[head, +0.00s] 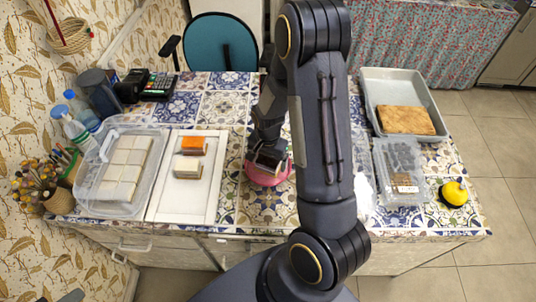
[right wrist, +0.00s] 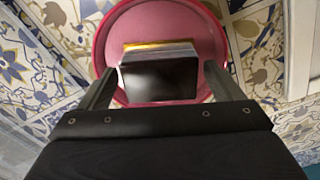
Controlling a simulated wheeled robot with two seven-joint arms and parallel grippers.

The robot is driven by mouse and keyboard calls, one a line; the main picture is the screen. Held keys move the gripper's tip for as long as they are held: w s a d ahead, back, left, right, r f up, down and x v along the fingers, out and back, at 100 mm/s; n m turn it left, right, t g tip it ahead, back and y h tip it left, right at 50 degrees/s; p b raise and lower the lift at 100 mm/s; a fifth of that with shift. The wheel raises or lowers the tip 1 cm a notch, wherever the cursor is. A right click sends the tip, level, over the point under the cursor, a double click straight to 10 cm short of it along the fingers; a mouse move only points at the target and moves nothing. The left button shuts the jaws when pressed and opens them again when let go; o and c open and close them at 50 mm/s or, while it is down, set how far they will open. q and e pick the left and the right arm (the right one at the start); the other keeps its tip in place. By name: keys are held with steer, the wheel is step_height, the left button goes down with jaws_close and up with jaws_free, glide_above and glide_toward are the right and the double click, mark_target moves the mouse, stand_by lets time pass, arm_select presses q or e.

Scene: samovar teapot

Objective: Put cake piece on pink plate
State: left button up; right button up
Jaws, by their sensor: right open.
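The pink plate (head: 265,180) stands on the tiled table, partly hidden by my right arm. It fills the upper middle of the right wrist view (right wrist: 165,22). A cake piece (right wrist: 158,80) with a dark face, a pale layer and a yellow edge is over the plate, between my right fingers, and seems to rest on it. My right gripper (right wrist: 157,88) is open around the piece, with its fingers beside the piece's two sides. In the head view the gripper (head: 268,160) is low over the plate. My left gripper is not in view.
Left of the plate, a white board (head: 183,205) holds an orange-topped piece (head: 193,145) and a pale-topped piece (head: 188,167). A clear box of pale pieces (head: 124,160) is farther left.

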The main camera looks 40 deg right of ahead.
mark_target(268, 159)
step_height(268, 159, up, 12)
steer(key=s+a+r+n+t+y, duration=0.3)
steer(key=s+a+r+n+t, duration=0.2)
steer(key=s+a+r+n, duration=0.6)
steer(key=shift+s+a+r+t+y, duration=0.35)
steer(key=shift+s+a+r, duration=0.5)
steer(key=shift+s, duration=1.45)
steer(key=shift+d+r, duration=0.15)
steer(key=shift+d, duration=0.05)
